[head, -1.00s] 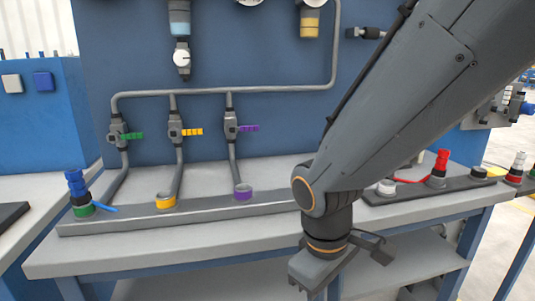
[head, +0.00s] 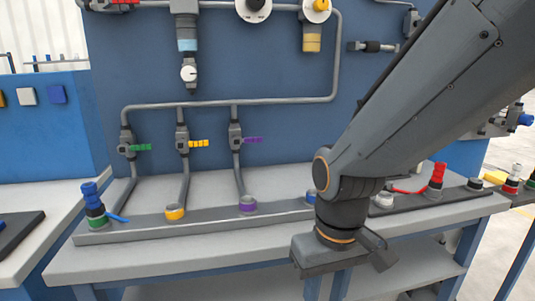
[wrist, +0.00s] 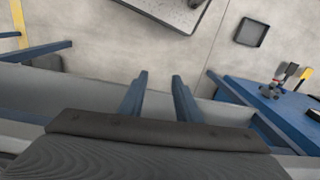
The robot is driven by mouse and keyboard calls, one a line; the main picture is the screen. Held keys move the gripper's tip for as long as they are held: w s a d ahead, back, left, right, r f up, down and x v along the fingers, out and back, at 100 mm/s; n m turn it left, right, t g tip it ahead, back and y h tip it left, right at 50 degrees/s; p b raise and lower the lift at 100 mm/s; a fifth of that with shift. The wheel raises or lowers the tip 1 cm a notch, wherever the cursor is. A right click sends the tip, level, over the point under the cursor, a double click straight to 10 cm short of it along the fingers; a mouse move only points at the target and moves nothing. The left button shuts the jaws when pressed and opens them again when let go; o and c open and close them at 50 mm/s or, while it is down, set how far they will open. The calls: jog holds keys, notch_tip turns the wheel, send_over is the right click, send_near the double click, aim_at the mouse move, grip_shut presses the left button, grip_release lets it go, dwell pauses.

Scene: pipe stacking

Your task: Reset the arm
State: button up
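My arm comes in from the upper right of the head view. My gripper (head: 340,256) hangs low at its end, in front of the workbench's front edge and right of centre. Its fingertips are not clearly seen, so its opening cannot be told. Nothing held shows in the head view. In the wrist view, a dark grey part of my gripper (wrist: 155,132) fills the bottom edge.
The workbench (head: 160,263) carries a grey rail with yellow (head: 175,213) and purple (head: 248,203) sockets. A blue-topped fitting (head: 93,205) stands at left, a red one (head: 436,181) at right. Valves and pipes cover the blue back panel (head: 290,75). Bare floor (wrist: 160,45) shows in the wrist view.

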jog(key=s+d+r+m+p, duration=0.1)
jog(key=d+r+m+p, duration=0.2)
jog(key=d+r+p, duration=0.6)
notch_tip(320, 180, up, 3)
jog(key=p, duration=0.6)
jog(key=shift+s+d+r, duration=0.15)
jog(key=shift+s+d, duration=0.05)
jog(key=shift+s, duration=0.1)
dwell(6.0)
